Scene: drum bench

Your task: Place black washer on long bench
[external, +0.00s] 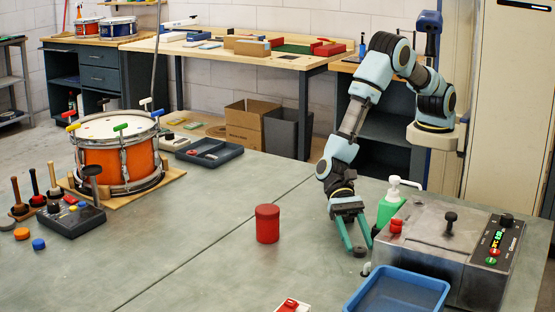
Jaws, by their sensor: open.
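A small dark round piece, which looks like the black washer (359,252), lies on the grey table top (215,225) left of the metal machine. My gripper (361,247) points down with its two teal fingers apart, one on each side of the dark piece. The fingertips are close to the table. I cannot tell whether they touch the piece. A long wooden-topped bench (205,44) stands along the back wall, far from my gripper.
The metal machine (425,235) and a green pump bottle (389,208) stand right beside my gripper. A blue tray (397,292) is in front, and a red canister (267,224) is to the left. An orange drum (118,163) stands farther left. The table's middle is mostly clear.

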